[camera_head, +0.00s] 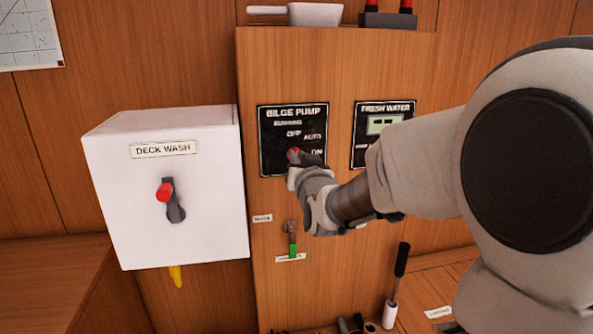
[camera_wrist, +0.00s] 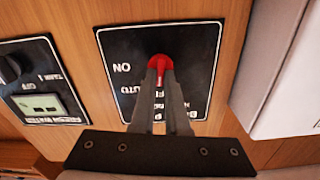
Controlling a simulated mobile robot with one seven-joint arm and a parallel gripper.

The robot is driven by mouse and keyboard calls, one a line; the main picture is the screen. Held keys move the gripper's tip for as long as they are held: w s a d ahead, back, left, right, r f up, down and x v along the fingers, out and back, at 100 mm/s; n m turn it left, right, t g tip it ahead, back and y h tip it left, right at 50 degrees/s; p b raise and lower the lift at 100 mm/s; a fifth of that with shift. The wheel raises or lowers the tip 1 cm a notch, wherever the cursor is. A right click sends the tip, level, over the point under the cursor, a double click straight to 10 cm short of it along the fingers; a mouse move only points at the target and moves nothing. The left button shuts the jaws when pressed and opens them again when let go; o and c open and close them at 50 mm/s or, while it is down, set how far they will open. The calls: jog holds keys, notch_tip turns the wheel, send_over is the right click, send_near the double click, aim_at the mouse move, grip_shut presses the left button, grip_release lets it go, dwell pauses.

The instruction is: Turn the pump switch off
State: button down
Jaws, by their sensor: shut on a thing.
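The bilge pump panel (camera_head: 270,150) is a black plate on the wooden cabinet front, marked OFF, AUTO and ON. Its red switch knob (camera_head: 293,153) shows at the panel's lower middle, partly hidden by my gripper (camera_head: 297,166). In the wrist view the panel (camera_wrist: 209,50) appears upside down. There my gripper (camera_wrist: 161,75) is shut on the red knob (camera_wrist: 159,61), its two fingers close together on either side of it. The fingers cover part of the lettering, and I cannot tell which mark the knob points to.
The fresh water panel (camera_head: 360,152) is close on the right. A green-handled valve (camera_head: 292,243) is below. Tools, including a black-handled one (camera_head: 401,260), stand at the bottom.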

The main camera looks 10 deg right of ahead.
jog(key=shift+a+n+b, duration=0.1)
jog(key=shift+n+b, duration=0.65)
jog(key=shift+n, duration=0.15)
jog(key=c, duration=0.9)
grip_release()
